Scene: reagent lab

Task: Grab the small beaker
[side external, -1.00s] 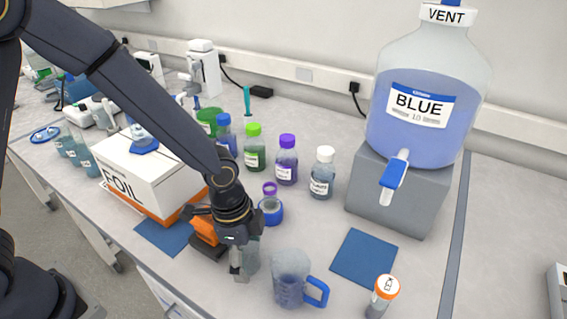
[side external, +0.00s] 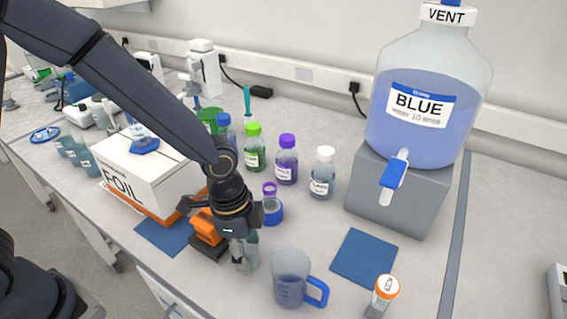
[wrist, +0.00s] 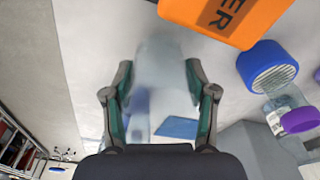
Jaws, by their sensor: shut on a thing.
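The small beaker (side external: 253,251) is a clear, greyish vessel near the front edge of the bench, partly covered by my gripper in the side view. My gripper (side external: 244,258) points down and is shut on it. In the wrist view the pale, see-through beaker (wrist: 163,72) stands between the two fingers of my gripper (wrist: 160,105). I cannot tell whether its base touches the bench.
A larger jug (side external: 290,278) with a blue handle stands just right of my gripper. An orange block (side external: 208,227) sits close on the left. A purple-capped blue bottle (side external: 271,207) is behind. A blue mat (side external: 364,257) lies bare at right, beside an orange-capped vial (side external: 384,294).

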